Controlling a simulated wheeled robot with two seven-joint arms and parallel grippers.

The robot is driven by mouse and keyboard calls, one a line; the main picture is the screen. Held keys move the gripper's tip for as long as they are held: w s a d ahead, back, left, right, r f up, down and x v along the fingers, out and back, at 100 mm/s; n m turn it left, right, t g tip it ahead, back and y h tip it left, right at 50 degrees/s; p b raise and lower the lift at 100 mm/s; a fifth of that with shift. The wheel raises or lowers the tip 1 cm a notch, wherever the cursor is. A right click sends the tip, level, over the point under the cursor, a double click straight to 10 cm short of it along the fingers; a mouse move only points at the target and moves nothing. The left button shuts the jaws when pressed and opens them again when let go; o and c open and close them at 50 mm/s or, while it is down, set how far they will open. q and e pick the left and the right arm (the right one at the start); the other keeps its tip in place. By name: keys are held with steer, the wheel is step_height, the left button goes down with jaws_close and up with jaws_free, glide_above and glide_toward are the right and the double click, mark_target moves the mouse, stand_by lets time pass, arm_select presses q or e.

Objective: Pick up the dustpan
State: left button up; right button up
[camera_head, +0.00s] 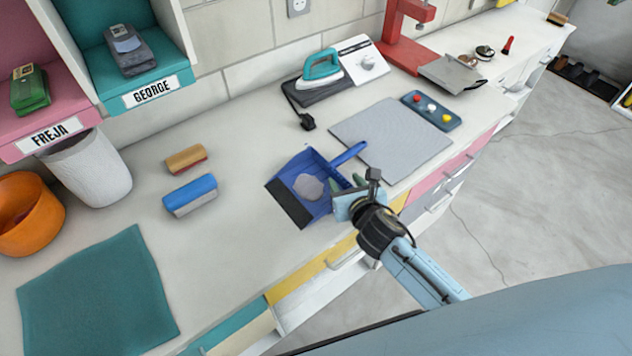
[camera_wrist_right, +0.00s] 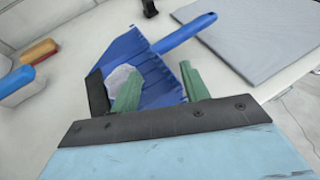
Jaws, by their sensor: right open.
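A blue dustpan (camera_head: 328,206) with a dark front lip lies on the white counter in the head view, its handle pointing to the upper right. A pale grey round patch or item (camera_head: 308,187) lies in its pan. The dustpan also shows in the right wrist view (camera_wrist_right: 143,68), where its handle (camera_wrist_right: 186,33) is beyond the fingers. My right gripper (camera_head: 347,185) is at the dustpan's right side, near the base of the handle. Its green fingers (camera_wrist_right: 162,88) are apart with nothing clearly between them; whether they touch the dustpan I cannot tell. My left gripper is not in view.
A blue brush or sponge (camera_head: 190,195) and an orange one (camera_head: 186,159) lie left of the dustpan. A grey mat (camera_head: 390,140) lies beyond its handle. An iron (camera_head: 322,68) stands behind. A teal cloth (camera_head: 98,295) covers the near left counter.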

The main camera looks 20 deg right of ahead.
mark_target(338, 172)
steer(key=shift+b+x, duration=0.3)
steer(key=shift+x, duration=2.65)
steer(key=shift+s, duration=0.1)
jaws_close()
